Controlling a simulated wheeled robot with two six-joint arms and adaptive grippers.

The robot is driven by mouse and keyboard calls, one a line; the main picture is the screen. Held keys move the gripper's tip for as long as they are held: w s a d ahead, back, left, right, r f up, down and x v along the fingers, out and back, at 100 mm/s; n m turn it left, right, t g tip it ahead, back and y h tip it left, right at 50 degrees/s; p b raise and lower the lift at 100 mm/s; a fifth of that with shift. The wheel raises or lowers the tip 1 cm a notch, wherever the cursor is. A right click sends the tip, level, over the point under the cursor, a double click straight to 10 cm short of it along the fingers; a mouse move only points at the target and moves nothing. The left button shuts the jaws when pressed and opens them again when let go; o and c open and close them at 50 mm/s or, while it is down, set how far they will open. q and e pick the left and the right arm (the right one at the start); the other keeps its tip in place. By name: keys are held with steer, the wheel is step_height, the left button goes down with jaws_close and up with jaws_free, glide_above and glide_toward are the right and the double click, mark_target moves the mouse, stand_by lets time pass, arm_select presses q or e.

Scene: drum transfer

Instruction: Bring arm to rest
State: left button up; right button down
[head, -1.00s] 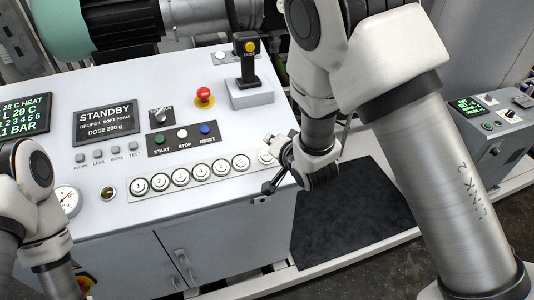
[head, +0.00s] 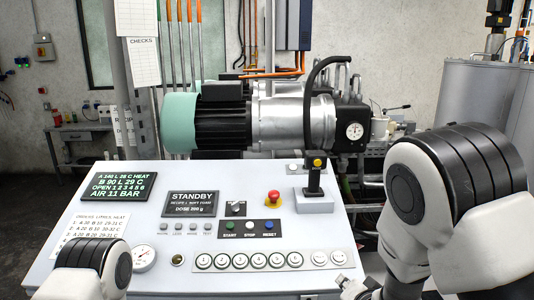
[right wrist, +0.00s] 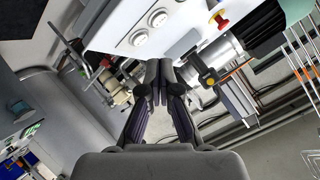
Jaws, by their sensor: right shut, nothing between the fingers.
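My right arm stands at the right of the head view, with its white and black elbow in front. My right gripper (head: 360,288) shows only in part at the bottom edge, beside the right front corner of the control console (head: 130,232). In the right wrist view the gripper's two dark fingers (right wrist: 159,80) meet at the tips, with nothing between them. The console's edge lies beyond the fingertips there. At the lower left of the head view only a joint of my left arm shows; its gripper is out of sight.
The console carries a STANDBY display (head: 191,203), a red mushroom button (head: 273,197), a joystick (head: 315,185) and a row of round numbered buttons (head: 268,260). A motor and pump unit (head: 290,122) stands behind it. A large grey tank (head: 485,95) is at the back right.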

steer(key=s+d+f+g+b, duration=0.2)
steer(key=s+f, duration=0.4)
steer(key=f, duration=0.4)
steer(key=s+d+f+g+h+b, duration=0.1)
steer(key=s+f+g+b, duration=0.3)
steer(key=f, duration=0.6)
steer(key=s+d+f+g+b, duration=0.1)
steer(key=s+d+f, duration=0.1)
steer(key=s+f, duration=0.65)
steer(key=s+d+f+n+g+b, duration=0.1)
steer(key=s+f+n+g, duration=0.2)
steer(key=s, duration=0.4)
steer(key=s+d+f+n+g, duration=0.1)
steer(key=s+f+n+g, duration=0.2)
steer(key=s, duration=0.5)
steer(key=shift+s+f+n+b, duration=0.15)
steer(key=shift+f+n+b, duration=0.3)
steer(key=shift+f, duration=0.4)
steer(key=shift+d, duration=0.15)
